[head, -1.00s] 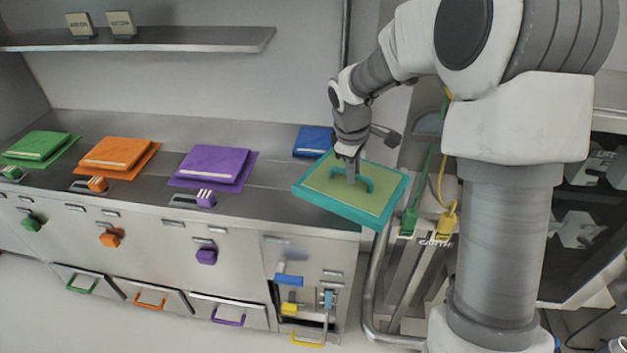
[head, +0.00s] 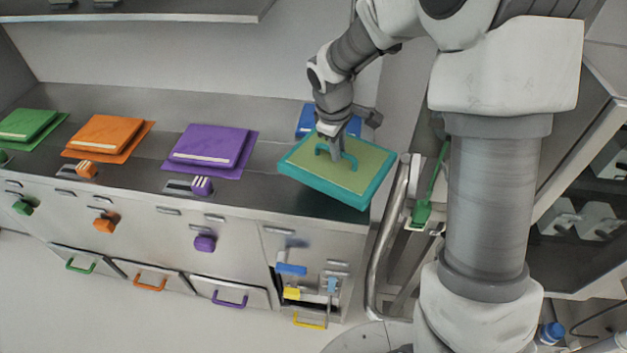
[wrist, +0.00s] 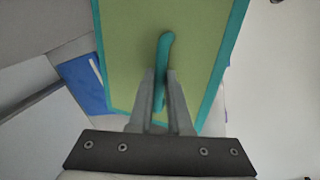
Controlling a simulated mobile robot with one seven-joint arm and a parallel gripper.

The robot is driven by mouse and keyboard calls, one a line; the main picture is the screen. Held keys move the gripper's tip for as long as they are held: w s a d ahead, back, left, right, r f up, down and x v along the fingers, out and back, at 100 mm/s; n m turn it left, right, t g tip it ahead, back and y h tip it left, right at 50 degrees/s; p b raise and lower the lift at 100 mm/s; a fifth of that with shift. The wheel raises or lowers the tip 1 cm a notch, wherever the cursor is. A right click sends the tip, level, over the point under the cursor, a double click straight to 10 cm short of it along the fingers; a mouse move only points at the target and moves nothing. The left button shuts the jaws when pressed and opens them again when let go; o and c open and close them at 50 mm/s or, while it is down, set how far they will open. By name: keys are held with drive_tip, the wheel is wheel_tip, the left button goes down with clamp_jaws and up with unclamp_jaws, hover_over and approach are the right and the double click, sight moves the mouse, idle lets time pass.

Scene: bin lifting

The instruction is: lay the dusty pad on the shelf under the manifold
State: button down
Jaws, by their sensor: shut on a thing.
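Whether the pad's underside touches the counter is hidden. A shelf (head: 130,12) runs along the wall at upper left, with its top partly out of frame. I cannot pick out a manifold in these views.
Green (head: 27,124), orange (head: 104,133) and purple (head: 208,146) pads lie on the counter (head: 265,185). A blue pad (head: 310,120) lies just behind the held pad and also shows in the wrist view (wrist: 80,85). A curved steel rail (head: 385,235) stands right of the counter.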

sight(312, 173)
drive_tip(key=s+a+f, duration=0.1)
drive_tip(key=a, duration=0.1)
drive_tip(key=s+a+f, duration=0.1)
drive_tip(key=a, duration=0.1)
drive_tip(key=s+a+f, duration=0.1)
drive_tip(key=a+f, duration=0.1)
drive_tip(key=x, duration=0.4)
drive_tip(key=shift+s+a+f, duration=0.15)
drive_tip(key=shift+s+a, duration=0.1)
drive_tip(key=shift+s, duration=0.15)
drive_tip(key=c, duration=0.8)
unclamp_jaws()
drive_tip(key=shift+c, duration=0.2)
